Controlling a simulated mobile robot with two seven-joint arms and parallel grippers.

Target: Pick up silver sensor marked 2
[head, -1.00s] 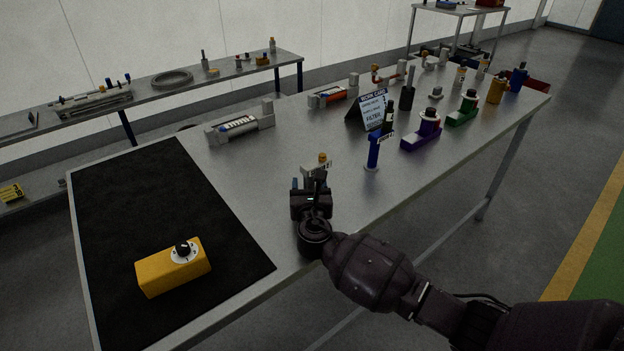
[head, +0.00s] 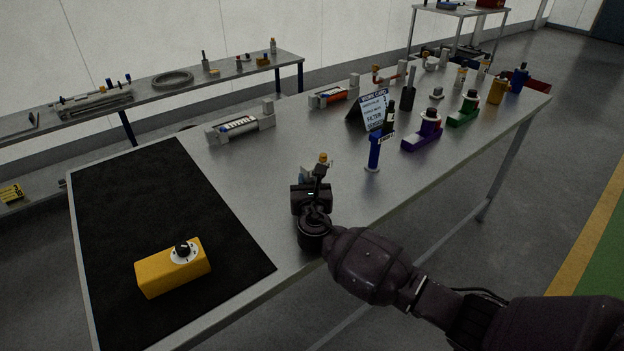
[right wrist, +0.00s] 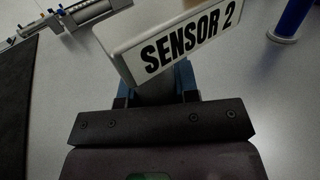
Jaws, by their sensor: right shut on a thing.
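The sensor with the white plate reading "SENSOR 2" (right wrist: 188,42) fills the upper middle of the right wrist view. In the head view its orange-brown top (head: 323,158) shows just behind my right gripper (head: 317,177). My right gripper is shut on the sensor; its fingers also show below the plate in the right wrist view (right wrist: 158,88). The gripper hides most of the sensor's body, so I cannot tell whether its base touches the table. My left gripper is not in view.
A blue post (head: 374,152) with a small white label stands close to the right. A work card (head: 372,110) and purple (head: 422,135) and green (head: 463,112) parts stand farther back. A yellow box with a dial (head: 172,270) lies on the black mat (head: 170,200).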

